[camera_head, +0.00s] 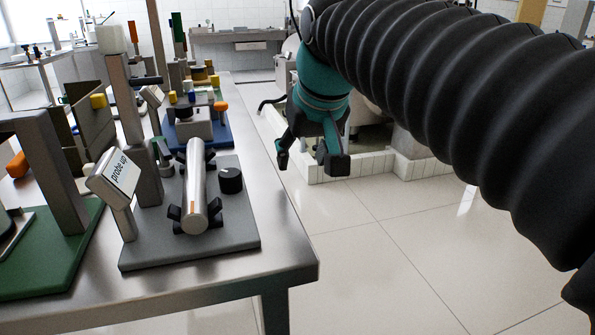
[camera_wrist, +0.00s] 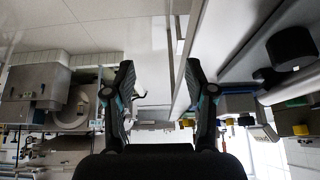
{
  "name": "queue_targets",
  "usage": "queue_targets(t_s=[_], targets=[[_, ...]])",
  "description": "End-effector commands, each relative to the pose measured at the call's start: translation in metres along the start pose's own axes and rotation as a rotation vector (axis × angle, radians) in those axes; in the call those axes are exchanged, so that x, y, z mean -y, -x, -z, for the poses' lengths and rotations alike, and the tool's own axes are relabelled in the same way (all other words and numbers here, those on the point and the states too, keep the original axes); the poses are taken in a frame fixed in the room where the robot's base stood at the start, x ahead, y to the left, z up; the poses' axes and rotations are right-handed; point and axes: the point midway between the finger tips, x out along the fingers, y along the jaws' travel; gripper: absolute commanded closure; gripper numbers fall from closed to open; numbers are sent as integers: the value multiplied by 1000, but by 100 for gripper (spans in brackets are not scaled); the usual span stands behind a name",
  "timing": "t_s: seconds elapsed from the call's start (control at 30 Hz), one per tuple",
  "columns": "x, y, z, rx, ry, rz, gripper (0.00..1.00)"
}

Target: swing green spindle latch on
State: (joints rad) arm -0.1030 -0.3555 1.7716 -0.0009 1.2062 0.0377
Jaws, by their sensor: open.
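My gripper (camera_head: 309,155) is open and empty in the head view, pointing down beyond the right edge of the steel bench. In the wrist view the two fingers of my gripper (camera_wrist: 159,72) stand wide apart with nothing between them. I cannot clearly pick out a green spindle latch in either view. A pale grey machine stands on the floor behind my gripper in the head view, partly hidden by my arm. A grey machine with a round face (camera_wrist: 72,108) shows at the left of the wrist view.
The steel bench (camera_head: 285,245) carries a grey plate (camera_head: 240,230) with a metal cylinder (camera_head: 195,190), a black knob (camera_head: 231,180) and a "probe up" sign (camera_head: 114,178). A blue-based fixture (camera_head: 222,133) sits farther back. A low tiled kerb (camera_head: 380,170) borders the machine. Floor in front is clear.

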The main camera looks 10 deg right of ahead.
Motion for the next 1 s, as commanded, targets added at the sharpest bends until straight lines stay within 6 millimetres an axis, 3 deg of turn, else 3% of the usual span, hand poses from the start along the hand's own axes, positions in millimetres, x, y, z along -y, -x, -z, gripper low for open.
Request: queue_targets(t_s=[0.2,0.4,1.0], targets=[[-15,-12,-25,-17,-62,-30,45],[-22,-18,-37,-25,-90,-44,45],[-23,-18,-36,-25,-114,-44,45]])
